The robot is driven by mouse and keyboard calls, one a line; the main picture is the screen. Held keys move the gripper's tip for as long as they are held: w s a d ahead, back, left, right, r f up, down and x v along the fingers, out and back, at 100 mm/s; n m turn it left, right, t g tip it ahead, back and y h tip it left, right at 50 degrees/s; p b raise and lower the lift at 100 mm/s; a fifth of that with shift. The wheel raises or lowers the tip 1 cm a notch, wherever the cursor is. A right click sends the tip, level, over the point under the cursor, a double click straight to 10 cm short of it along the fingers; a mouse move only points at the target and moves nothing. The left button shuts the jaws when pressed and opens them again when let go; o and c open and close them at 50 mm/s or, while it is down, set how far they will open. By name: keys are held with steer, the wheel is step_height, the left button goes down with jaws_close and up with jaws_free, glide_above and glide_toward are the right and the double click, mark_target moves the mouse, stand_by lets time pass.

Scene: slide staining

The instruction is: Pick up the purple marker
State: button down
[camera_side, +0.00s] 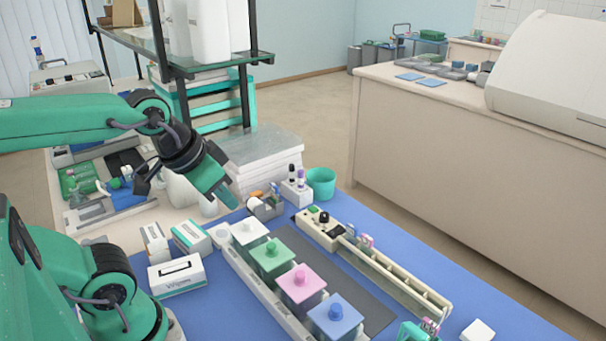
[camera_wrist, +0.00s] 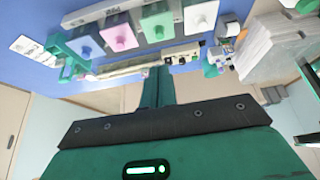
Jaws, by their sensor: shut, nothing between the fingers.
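A small white holder (camera_side: 295,191) stands near the far end of the blue mat with two dark upright pens in it. The right one (camera_side: 301,177) looks purplish and is probably the purple marker, but it is too small to be sure. My gripper (camera_side: 229,201) is shut and empty. It hangs in the air to the left of the holder in the side view, apart from the pens. In the wrist view my green finger (camera_wrist: 155,85) points toward the upper middle, and I cannot make out the marker clearly there.
A teal cup (camera_side: 321,182) stands right of the holder. A row of pots with white (camera_side: 249,232), green, pink and blue (camera_side: 335,317) lids lies nearer. A long cream rack (camera_side: 395,275) runs right of them. Stacked white slabs (camera_side: 258,155) and a glass shelf stand behind.

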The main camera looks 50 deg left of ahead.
stand_by(0.4)
steer(key=c, duration=1.6)
jaws_free()
